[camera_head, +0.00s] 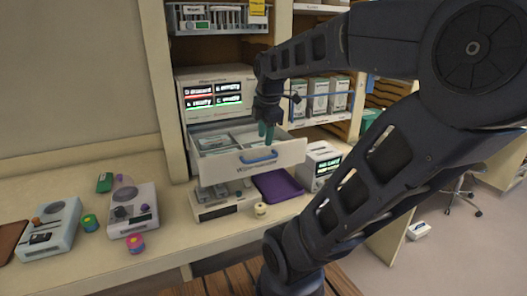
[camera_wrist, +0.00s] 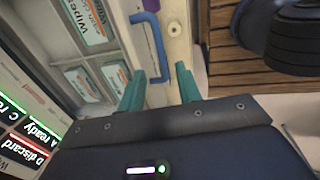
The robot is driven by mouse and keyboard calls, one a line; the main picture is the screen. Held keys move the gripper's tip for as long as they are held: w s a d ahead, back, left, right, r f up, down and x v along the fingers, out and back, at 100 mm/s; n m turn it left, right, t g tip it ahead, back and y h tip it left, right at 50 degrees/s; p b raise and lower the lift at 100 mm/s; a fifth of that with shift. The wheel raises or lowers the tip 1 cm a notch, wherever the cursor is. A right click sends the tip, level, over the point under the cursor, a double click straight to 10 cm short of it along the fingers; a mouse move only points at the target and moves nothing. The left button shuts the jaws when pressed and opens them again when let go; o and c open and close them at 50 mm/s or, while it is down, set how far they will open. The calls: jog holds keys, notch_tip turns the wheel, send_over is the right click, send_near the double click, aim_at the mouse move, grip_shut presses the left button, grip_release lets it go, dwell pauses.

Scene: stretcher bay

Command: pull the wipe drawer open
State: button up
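The wipe drawer (camera_head: 285,152) stands pulled out of the shelf unit in the head view, its white front facing me. Its blue handle (camera_head: 258,158) is on the front face; the handle also shows in the wrist view (camera_wrist: 155,45). Packs labelled as wipes (camera_wrist: 95,25) lie inside the drawer. My gripper (camera_head: 266,132) points down near the drawer's front edge, above the handle in the head view. In the wrist view its two teal fingers (camera_wrist: 160,78) are spread apart, with the handle's near end showing between their tips. I cannot tell whether they touch the drawer.
A purple tray (camera_head: 278,185) and a small white device (camera_head: 215,205) are on the counter below the drawer. A display box (camera_head: 216,95) stands above it and another (camera_head: 320,165) to the right. Grey devices (camera_head: 133,210) sit at left. The counter (camera_head: 170,245) in front is mostly clear.

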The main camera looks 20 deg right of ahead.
aim_at(263, 158)
jog(key=f, duration=0.3)
jog(key=w+f, duration=0.1)
jog(key=f, duration=0.3)
jog(key=shift+w+f, duration=0.2)
grip_shut()
